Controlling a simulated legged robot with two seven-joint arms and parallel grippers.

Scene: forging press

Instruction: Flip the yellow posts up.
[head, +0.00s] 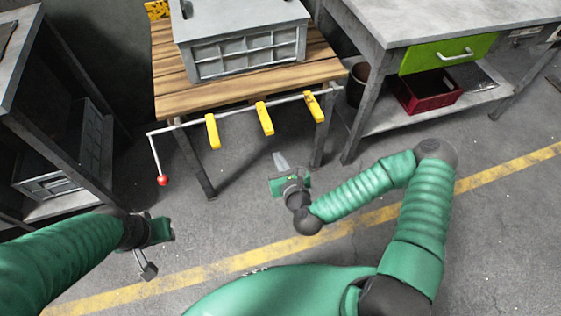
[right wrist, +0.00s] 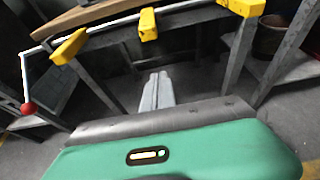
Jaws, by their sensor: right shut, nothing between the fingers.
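Three yellow posts hang on a grey rod along the front edge of the wooden table: a left post (head: 213,131), a middle post (head: 264,118) and a right post (head: 314,106). All three hang downward from the rod in the head view. The right wrist view also shows the left post (right wrist: 69,46), the middle post (right wrist: 148,24) and the right post (right wrist: 242,6). The rod ends at the left in a bent handle with a red ball (head: 163,180). My right gripper (head: 280,159) is shut and empty, below and in front of the posts. My left gripper (head: 150,272) is at lower left, far from the posts; its fingers are unclear.
A grey crate (head: 247,57) stands on the wooden table (head: 170,82). A workbench (head: 400,20) with a green drawer (head: 450,53) and a red crate (head: 428,95) stands at right. A dark shelf stands at left. The floor in front of the table is open.

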